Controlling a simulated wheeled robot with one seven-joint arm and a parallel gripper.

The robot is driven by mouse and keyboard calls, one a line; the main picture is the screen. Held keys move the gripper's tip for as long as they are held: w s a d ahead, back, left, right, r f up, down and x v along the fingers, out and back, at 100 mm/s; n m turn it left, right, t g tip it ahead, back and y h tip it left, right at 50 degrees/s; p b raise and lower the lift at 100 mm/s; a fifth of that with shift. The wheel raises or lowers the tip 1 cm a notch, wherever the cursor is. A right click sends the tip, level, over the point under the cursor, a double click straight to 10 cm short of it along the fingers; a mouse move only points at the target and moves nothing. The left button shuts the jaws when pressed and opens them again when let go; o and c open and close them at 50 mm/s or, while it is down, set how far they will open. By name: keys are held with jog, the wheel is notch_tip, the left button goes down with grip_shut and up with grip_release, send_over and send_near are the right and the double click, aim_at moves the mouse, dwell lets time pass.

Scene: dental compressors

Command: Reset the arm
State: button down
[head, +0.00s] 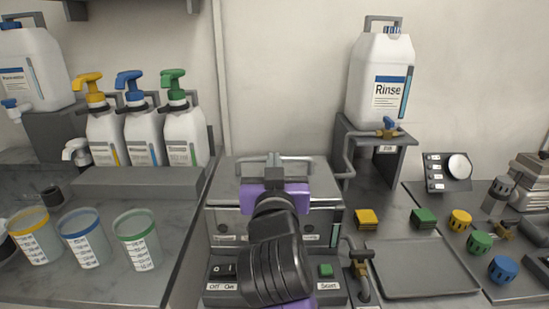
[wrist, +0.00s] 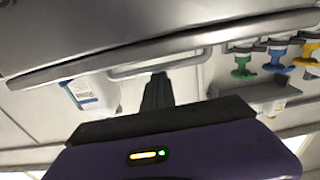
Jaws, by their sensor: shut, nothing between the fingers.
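My arm (head: 270,262) reaches up from the bottom middle of the head view, in front of a grey metal machine (head: 322,192). My gripper (head: 273,158) has a purple body and dark fingers. The fingers are together with nothing held, and they point away toward the machine's top. In the wrist view my gripper (wrist: 158,82) shows its narrow closed fingers close to the machine's lid handle (wrist: 150,68). I cannot tell whether they touch it. My arm hides the middle of the machine's front.
The machine has an on/off switch (head: 222,270) and a green start button (head: 325,270). Pump bottles (head: 143,135) and measuring cups (head: 84,240) stand left. A rinse jug (head: 380,85) stands on a stand at right. A grey tray (head: 424,268) is empty, with colored caps (head: 479,242) beside it.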

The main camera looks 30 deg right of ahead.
jog(key=v, duration=0.6)
jog(key=shift+s+r, duration=0.15)
jog(key=shift+r, duration=0.05)
jog(key=a+r+n+t+y, duration=0.3)
jog(key=a+n+t+y, duration=0.15)
jog(key=a, duration=0.25)
jog(key=s+a+f+n+t+y+p, duration=0.1)
jog(key=s+a+f+n+y+p, duration=0.2)
jog(key=s+a+f+n+y, duration=0.25)
jog(key=s+d+f+m+g+p, duration=0.1)
jog(key=s+d+f+g+p, duration=0.1)
jog(key=s, duration=0.7)
jog(key=s+d+f+m+g+p, duration=0.1)
jog(key=s+f, duration=0.4)
jog(key=s, duration=0.5)
jog(key=s+d+f+m+g+p, duration=0.1)
jog(key=s+d+f+g+p, duration=0.2)
jog(key=s, duration=0.7)
jog(key=shift+f+p, duration=0.45)
jog(key=shift+p, duration=0.7)
